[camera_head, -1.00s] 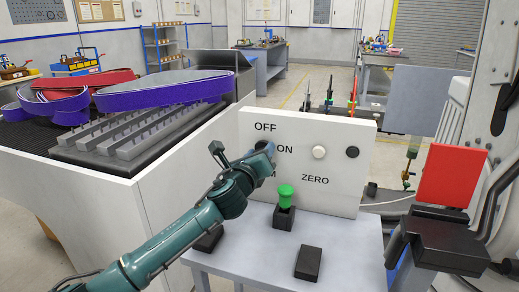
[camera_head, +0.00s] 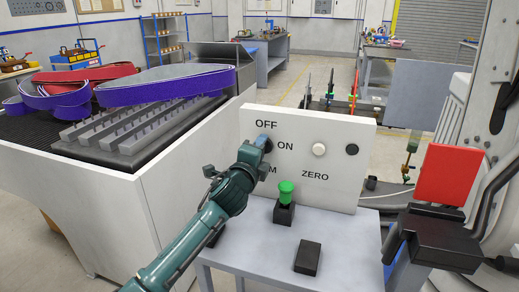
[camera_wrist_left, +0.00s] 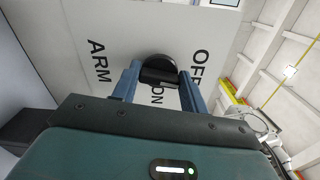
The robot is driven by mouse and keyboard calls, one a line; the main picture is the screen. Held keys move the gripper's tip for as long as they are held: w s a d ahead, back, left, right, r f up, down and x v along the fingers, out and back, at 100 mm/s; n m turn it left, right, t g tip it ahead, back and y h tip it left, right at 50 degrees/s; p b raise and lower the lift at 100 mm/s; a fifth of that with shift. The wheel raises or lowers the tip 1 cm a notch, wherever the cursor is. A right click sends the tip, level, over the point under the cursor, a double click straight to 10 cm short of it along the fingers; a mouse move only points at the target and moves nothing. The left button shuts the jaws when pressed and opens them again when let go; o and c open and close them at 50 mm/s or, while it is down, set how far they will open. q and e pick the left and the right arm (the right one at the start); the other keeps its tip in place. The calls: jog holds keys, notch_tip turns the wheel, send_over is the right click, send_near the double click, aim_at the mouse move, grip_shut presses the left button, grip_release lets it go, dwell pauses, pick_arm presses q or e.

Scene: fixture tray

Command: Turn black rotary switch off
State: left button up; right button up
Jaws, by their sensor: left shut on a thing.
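The black rotary switch (camera_wrist_left: 158,67) sits on a white panel (camera_head: 335,185) lettered OFF, ON and ARM. In the left wrist view the switch is between the two blue fingers of my left gripper (camera_wrist_left: 158,88), which is shut on it. In the head view my left gripper (camera_head: 264,144) is at the panel's upper left, between OFF and ON. My gripper hides most of the switch there, so I cannot tell its pointing direction. My right gripper is not in view.
A white button (camera_head: 319,149) and a black button (camera_head: 352,150) are on the panel. A green-topped button (camera_head: 286,189) and a black block (camera_head: 308,257) are on the grey table (camera_head: 256,243). A red plate (camera_head: 446,174) stands at right. Belts lie on the left machine.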

pick_arm(q)
jog(key=shift+n, duration=0.8)
jog(key=o, duration=1)
jog(key=v, duration=1.3)
